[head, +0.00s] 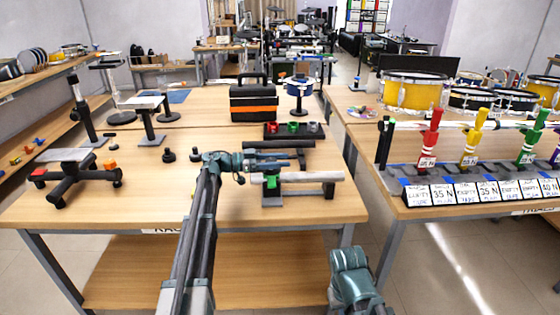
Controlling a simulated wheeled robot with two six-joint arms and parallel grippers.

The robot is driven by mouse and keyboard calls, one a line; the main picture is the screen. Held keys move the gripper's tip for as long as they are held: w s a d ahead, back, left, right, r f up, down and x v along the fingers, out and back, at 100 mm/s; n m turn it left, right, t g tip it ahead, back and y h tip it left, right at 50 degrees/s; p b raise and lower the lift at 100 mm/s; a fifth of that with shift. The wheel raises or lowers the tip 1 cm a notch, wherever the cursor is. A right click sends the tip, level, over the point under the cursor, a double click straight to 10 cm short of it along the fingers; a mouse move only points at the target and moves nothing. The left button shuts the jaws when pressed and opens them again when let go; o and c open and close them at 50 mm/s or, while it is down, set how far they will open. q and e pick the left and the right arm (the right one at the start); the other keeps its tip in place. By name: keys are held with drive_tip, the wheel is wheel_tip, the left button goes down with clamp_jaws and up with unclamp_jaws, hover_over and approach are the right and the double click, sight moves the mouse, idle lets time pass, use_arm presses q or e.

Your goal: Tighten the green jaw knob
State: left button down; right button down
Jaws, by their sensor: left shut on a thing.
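A clamp stand with a green jaw part (271,183) stands on the left workbench and carries a pale horizontal tube (318,177). The green part is small here, and I cannot clearly tell its knob from the jaw. My left gripper (288,159) reaches in from the left, just above and behind the green part. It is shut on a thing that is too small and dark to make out. Whether it touches the green part cannot be told. My right gripper is not visible; only a teal part of that arm shows at the bottom.
Behind the clamp are a dark tray of small coloured items (291,131) and a black-orange toolbox (253,103). A black-footed stand (75,180) is at left. Coloured handles (470,140) stand in a labelled rack on the right bench. The left bench's front is mostly clear.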

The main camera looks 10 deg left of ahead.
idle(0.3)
use_arm(q)
drive_tip(key=shift+c, duration=1.5)
unclamp_jaws()
drive_tip(key=v, duration=1.3)
drive_tip(key=shift+a, duration=0.35)
drive_tip(key=shift+s, duration=0.15)
drive_tip(key=shift+s, duration=0.1)
